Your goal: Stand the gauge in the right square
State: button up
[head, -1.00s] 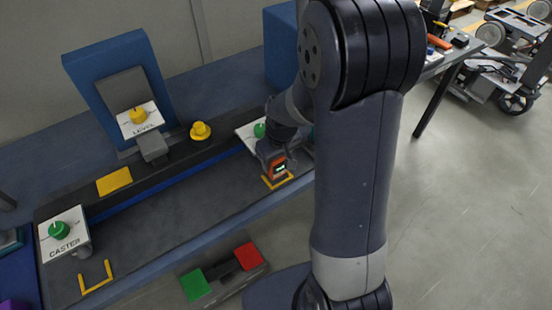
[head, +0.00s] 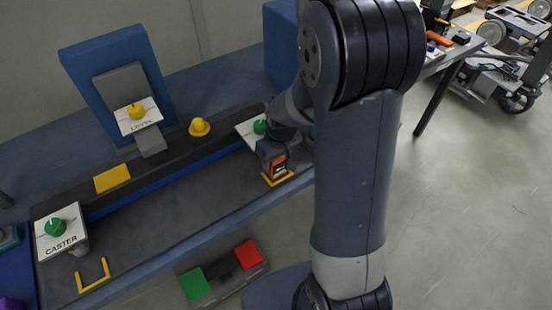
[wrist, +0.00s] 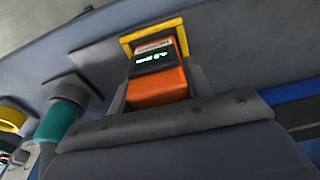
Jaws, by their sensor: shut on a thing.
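The gauge is an orange block with a dark lit display (head: 279,168). My gripper (head: 277,160) is shut on it. The gauge is at the right yellow square (head: 283,180), an open bracket marked on the grey bench top. In the wrist view the gauge (wrist: 158,85) looks upright between the fingers of my gripper (wrist: 158,92), with the yellow square (wrist: 150,35) around its far side. I cannot tell whether its base touches the bench. The left yellow square (head: 94,278) is empty.
A CASTER plate with a green knob (head: 60,232) and a LEVEL plate with a yellow knob (head: 138,115) stand to the left. A yellow beacon (head: 199,127) is on the rear ledge. A green knob (head: 259,127) is close behind my gripper. The middle of the bench (head: 180,200) is clear.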

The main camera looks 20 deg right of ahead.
jog(key=shift+f, duration=0.15)
jog(key=o, duration=1.2)
jog(key=r, duration=0.3)
jog(key=s+r, duration=0.1)
jog(key=r, duration=0.6)
jog(key=shift+s+d+r, duration=0.25)
jog(key=shift+r, duration=0.1)
jog(key=f, duration=0.3)
jog(key=w+f, duration=0.1)
jog(key=f, duration=0.6)
jog(key=shift+w+a+f, duration=0.25)
jog(key=shift+f, duration=0.15)
jog(key=shift+r, duration=0.25)
